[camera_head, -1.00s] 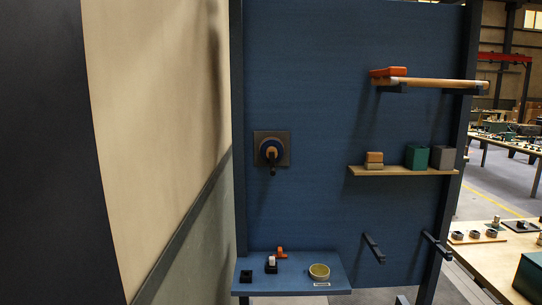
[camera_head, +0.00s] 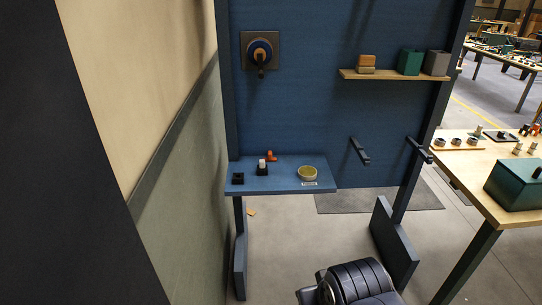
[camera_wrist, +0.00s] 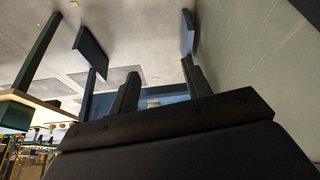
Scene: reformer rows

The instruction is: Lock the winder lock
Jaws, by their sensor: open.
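A round dark and blue dial with an orange-brown centre and a dark handle hanging down (camera_head: 261,52) sits on a square grey plate on the blue panel, in the upper left of the head view. I cannot tell for certain whether this is the winder lock. My gripper (camera_wrist: 162,70) shows in the wrist view, its two dark fingers apart with nothing between them. It is away from the panel fittings. The wrist picture is upside down, with the floor at the top. My dark arm shows at the bottom of the head view; the gripper itself is not clear there.
A low blue shelf (camera_head: 285,185) carries a black block (camera_head: 238,179), a small white-topped black piece (camera_head: 262,168), an orange piece (camera_head: 271,156) and a round dish (camera_head: 307,173). A beige wall stands close on the left. A wooden table (camera_head: 482,180) is at right.

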